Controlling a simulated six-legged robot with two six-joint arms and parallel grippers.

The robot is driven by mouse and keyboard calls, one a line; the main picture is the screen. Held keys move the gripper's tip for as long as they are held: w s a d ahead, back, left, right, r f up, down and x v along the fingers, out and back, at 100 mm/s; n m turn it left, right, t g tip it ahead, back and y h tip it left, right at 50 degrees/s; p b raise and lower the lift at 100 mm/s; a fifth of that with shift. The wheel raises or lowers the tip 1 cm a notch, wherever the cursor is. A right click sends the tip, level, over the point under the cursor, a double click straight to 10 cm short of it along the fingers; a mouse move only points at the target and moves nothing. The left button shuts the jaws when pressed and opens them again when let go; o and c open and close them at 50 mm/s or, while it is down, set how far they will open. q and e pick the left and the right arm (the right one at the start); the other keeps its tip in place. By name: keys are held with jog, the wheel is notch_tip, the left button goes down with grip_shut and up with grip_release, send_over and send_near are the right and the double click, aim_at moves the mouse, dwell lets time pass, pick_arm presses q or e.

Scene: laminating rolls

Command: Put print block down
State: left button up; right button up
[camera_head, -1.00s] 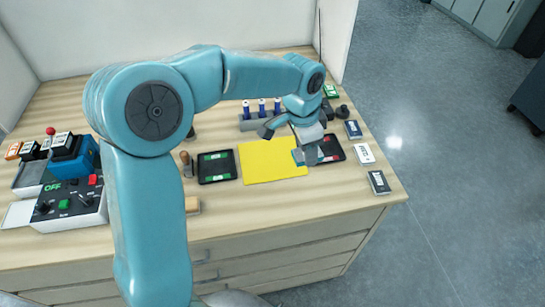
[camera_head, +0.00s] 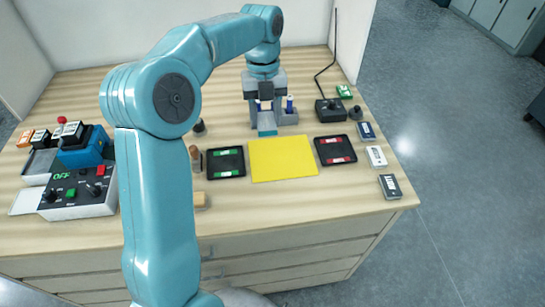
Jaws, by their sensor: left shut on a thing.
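My left gripper (camera_head: 266,124) points down at the back middle of the table, in front of the grey rack (camera_head: 289,117). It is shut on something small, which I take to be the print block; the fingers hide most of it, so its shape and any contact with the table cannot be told. The yellow mat (camera_head: 283,159) lies flat and bare in front of the gripper. A black tray with green labels (camera_head: 226,162) lies left of the mat, and a black tray with red labels (camera_head: 335,150) lies right of it. My right gripper is out of view.
Several small labelled blocks (camera_head: 376,156) line the right edge. A black box with a cable (camera_head: 330,111) stands at the back right. A control box (camera_head: 78,198) and blue device (camera_head: 85,149) stand left. A wooden-handled tool (camera_head: 196,160) stands beside the green-labelled tray.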

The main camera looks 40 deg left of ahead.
pick_arm(q)
send_near(268, 167)
jog(key=f, duration=0.5)
jog(key=shift+s+d+f+p, duration=0.2)
jog(key=shift+s+d+p, duration=0.1)
jog(key=shift+d+p, duration=0.1)
jog(key=shift+a+f, duration=0.15)
jog(key=shift+f, duration=0.3)
jog(key=o, duration=1)
jog(key=shift+f, duration=0.1)
jog(key=shift+o, duration=0.2)
